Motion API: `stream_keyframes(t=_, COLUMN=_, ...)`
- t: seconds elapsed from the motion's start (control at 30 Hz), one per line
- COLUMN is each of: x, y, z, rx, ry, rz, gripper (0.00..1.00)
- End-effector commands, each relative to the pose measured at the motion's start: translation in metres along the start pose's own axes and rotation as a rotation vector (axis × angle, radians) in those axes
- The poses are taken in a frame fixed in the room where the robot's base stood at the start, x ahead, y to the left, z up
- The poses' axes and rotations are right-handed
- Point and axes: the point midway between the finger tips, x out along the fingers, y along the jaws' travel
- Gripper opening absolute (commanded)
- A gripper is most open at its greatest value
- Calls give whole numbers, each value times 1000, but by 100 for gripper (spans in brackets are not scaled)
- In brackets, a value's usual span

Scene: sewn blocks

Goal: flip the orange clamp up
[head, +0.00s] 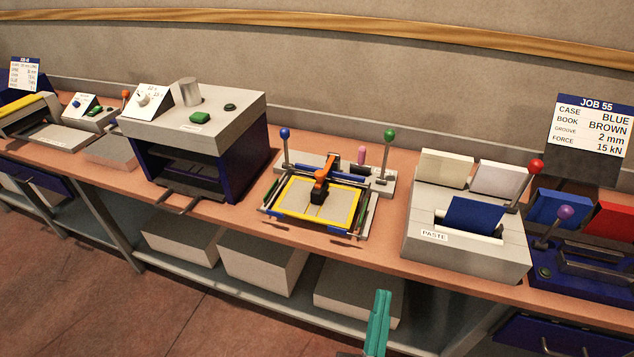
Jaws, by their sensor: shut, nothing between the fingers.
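The orange clamp (324,172) is on the yellow-edged frame station in the middle of the bench. Its orange arm slopes down toward the front, and its black pad (319,194) lies over the back part of the framed board (306,208). I cannot tell whether the pad presses on the board. My gripper (378,318) is at the bottom of the head view, with teal fingers pointing up. It is shut and empty, in front of the bench and well apart from the clamp.
Blue-knobbed (286,139) and green-knobbed (387,145) levers flank the clamp, with a pink peg (361,155) between. A navy press (245,131) stands left. The paste machine (427,205) and job sign (591,125) are right. Boxes (262,264) fill the lower shelf.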

Motion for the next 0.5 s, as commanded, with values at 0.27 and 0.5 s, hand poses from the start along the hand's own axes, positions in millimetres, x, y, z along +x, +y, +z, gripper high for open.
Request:
stream_keyframes(t=0.27, x=88, y=29, z=-36, rx=176, ry=324, rz=139, gripper=0)
stream_keyframes(t=0.5, x=140, y=62, z=-60, rx=364, ry=569, rz=313, gripper=0)
